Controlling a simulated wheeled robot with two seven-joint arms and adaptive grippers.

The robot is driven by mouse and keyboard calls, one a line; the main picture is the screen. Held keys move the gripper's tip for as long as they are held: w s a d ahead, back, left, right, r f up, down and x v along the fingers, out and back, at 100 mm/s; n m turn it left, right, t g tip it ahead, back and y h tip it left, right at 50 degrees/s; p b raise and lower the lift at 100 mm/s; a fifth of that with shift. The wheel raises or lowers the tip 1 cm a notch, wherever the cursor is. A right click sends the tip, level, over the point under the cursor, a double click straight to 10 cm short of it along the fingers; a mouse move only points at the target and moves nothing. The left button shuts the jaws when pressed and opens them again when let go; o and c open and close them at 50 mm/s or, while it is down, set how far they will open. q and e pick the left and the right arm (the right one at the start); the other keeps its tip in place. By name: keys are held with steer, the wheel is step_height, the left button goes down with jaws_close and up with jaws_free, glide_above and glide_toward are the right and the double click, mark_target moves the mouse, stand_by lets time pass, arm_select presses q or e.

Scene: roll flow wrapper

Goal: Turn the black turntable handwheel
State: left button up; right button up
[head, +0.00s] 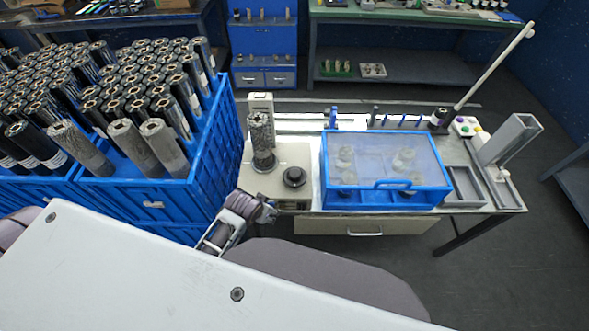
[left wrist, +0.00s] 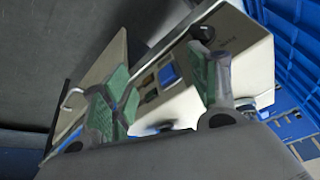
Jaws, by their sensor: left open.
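The black handwheel (head: 294,177) sits on the front right of the top of a beige machine (head: 262,183). A patterned grey roll (head: 261,135) stands upright at the back left of that top. My left gripper (head: 268,211) is at the machine's front edge, in front of and left of the handwheel, apart from it. In the left wrist view the gripper (left wrist: 160,85) is open, its green-padded fingers spread with nothing between them. A dark round part (left wrist: 203,32), which may be the handwheel, shows beyond the right fingertip. My right gripper is not seen.
A blue crate (head: 217,130) full of rolls stands close on the left. A blue case with a clear lid (head: 385,160) is right of the machine. A drawer with a handle (head: 365,227) is below the tabletop. Grey trays (head: 465,187) lie at the right end.

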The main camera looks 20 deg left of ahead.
arm_select(q)
steer(key=w+d+r+m+t+h, duration=0.1)
steer(key=w+d+r+m+t, duration=0.35)
steer(key=w+r, duration=0.7)
steer(key=w+d+r+m+t+h, duration=0.2)
steer(key=w+d+r+t, duration=0.4)
steer(key=w+r, duration=0.5)
steer(key=s+d+r+m+t+h, duration=0.2)
steer(key=d+r+m+h, duration=0.8)
steer(key=r, duration=0.3)
steer(key=s+d+r+m+g+h, duration=0.1)
steer(key=s+d+m+g+h, duration=0.55)
steer(key=d+m+g, duration=0.6)
steer(key=s+a+f+m+g+y, duration=0.25)
steer(key=f+m+y, duration=0.2)
steer(key=f, duration=0.25)
steer(key=s+a+f+m+g+y, duration=0.2)
steer(key=a+f+m+g+y, duration=0.15)
steer(key=f+m, duration=0.3)
steer(key=w+a+f+y, duration=0.2)
steer(key=a+y, duration=0.3)
steer(key=a, duration=0.5)
steer(key=w+a+f+t+y, duration=0.1)
steer(key=w+a+y, duration=0.3)
steer(key=a, duration=0.6)
steer(key=shift+a+f+n+y, duration=0.35)
steer(key=shift+f+y, duration=0.35)
steer(key=shift+y, duration=0.45)
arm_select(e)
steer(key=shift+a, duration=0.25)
